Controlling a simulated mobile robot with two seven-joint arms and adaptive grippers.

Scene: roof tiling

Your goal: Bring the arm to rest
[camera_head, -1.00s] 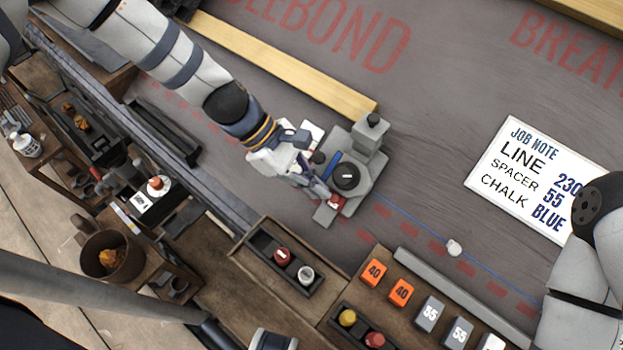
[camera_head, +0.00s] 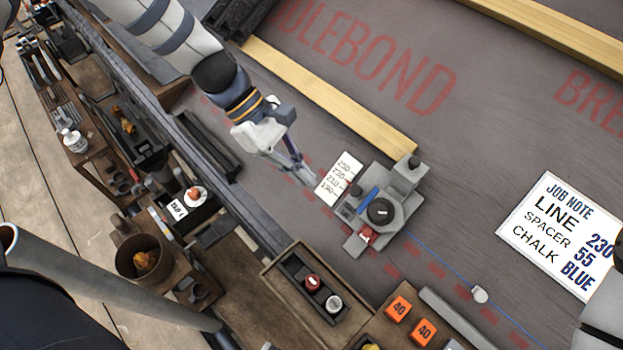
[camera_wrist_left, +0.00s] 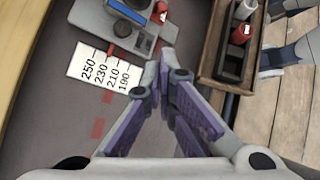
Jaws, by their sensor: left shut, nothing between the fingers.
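My left arm comes in from the upper left in the head view, and its gripper (camera_head: 306,178) is shut and empty above the grey roof membrane. The gripper is just left of a grey chalk-line device (camera_head: 381,211) with a black knob, and apart from it. A white scale card (camera_head: 339,179) marked 250, 230, 210 and 190 lies between them. In the left wrist view the fingertips (camera_wrist_left: 166,62) meet beside the card (camera_wrist_left: 104,73), with the device (camera_wrist_left: 125,28) beyond. Part of my right arm shows at the right edge; its gripper is out of view.
A job note board (camera_head: 562,236) lies at the right. A wooden batten (camera_head: 330,97) runs behind the gripper. A wooden tray (camera_head: 271,272) with a red and a white bottle is at the front, near orange 40 blocks (camera_head: 398,308). A blue line crosses the membrane.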

